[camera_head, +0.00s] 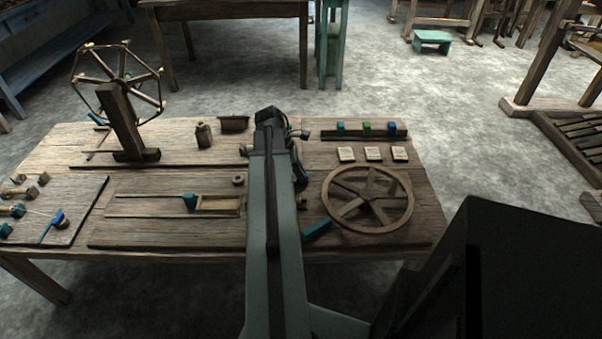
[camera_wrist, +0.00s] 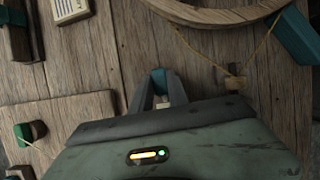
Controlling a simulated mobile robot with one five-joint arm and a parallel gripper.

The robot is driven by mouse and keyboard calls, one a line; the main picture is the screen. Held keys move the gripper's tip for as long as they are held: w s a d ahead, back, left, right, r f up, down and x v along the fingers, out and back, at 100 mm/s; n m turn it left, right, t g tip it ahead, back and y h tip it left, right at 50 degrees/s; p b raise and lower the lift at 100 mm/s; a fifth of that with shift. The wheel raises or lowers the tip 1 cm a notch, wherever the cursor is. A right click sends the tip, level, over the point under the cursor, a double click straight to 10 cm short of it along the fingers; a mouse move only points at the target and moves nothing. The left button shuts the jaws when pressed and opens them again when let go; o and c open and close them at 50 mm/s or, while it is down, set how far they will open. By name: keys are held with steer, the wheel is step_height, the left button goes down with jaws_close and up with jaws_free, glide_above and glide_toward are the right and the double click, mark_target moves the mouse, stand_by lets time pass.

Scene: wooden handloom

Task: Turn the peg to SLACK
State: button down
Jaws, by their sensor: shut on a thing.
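My gripper (camera_wrist: 158,90) is shut on a small teal-topped peg (camera_wrist: 158,78) in the middle of the wrist view. Only its teal part and a pale bit show between the fingers; the rest is hidden by the gripper. I cannot read a SLACK mark or tell which way the peg is turned. In the head view my gripper (camera_head: 300,173) is low over the table, left of the spoked wheel, mostly hidden by my arm.
The spoked wheel (camera_head: 368,199) with its teal handle (camera_head: 316,229) lies close on the right. A yarn-wrapped post (camera_wrist: 235,80) stands beside the gripper. Pale cards (camera_head: 373,154) and a rack of coloured blocks (camera_head: 352,135) are behind. A skein winder (camera_head: 122,110) stands far left.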

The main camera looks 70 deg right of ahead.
steer(key=shift+d+m+y, duration=0.2)
steer(key=shift+m+y, duration=0.6)
steer(key=shift+m, duration=1.5)
steer(key=c, duration=1.3)
jaws_free()
steer(key=p+v, duration=0.7)
steer(key=v, duration=0.1)
steer(key=shift+w+f, duration=0.1)
steer(key=shift+w, duration=0.1)
